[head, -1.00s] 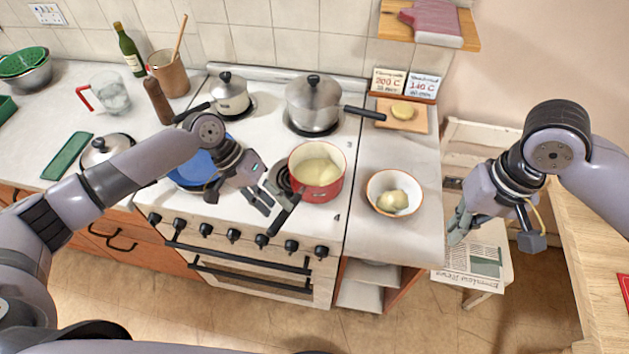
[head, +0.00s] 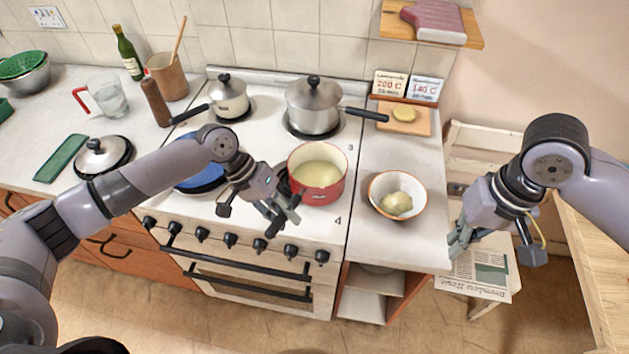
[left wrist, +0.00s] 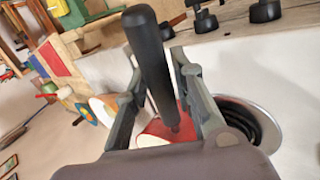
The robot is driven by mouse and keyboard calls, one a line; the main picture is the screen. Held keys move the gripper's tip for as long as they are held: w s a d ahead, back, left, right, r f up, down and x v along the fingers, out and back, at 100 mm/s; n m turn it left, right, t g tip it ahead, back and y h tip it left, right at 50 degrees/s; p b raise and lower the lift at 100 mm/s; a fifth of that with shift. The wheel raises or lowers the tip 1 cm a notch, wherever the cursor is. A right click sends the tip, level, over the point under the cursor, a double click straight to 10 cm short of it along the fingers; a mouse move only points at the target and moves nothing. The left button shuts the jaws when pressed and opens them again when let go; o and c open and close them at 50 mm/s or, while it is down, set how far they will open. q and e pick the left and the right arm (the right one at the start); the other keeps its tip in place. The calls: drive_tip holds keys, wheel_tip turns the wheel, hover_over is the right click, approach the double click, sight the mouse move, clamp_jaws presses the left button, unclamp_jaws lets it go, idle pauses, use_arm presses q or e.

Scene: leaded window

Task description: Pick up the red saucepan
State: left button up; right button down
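The red saucepan (head: 318,194) stands on the front right of the white cooker, with pale yellow contents and no lid. Its black handle (head: 272,230) points toward the front left. My left gripper (head: 286,212) is at the handle, near the pan's wall. In the left wrist view the black handle (left wrist: 150,62) rises between the two fingers (left wrist: 158,102), which stand apart with gaps beside it. A bit of the red pan shows below it. My right gripper (head: 462,240) hangs empty right of the counter; its finger opening is unclear.
A lidded steel saucepan (head: 312,112) and a smaller lidded cream pan (head: 229,100) stand on the back burners. A blue pan (head: 200,178) is left of my left gripper. A bowl (head: 397,182) with a pale lump is on the right counter.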

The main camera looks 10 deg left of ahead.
use_arm(q)
clamp_jaws()
idle(0.5)
drive_tip(key=shift+w+r, duration=0.1)
drive_tip(key=shift+w, duration=0.05)
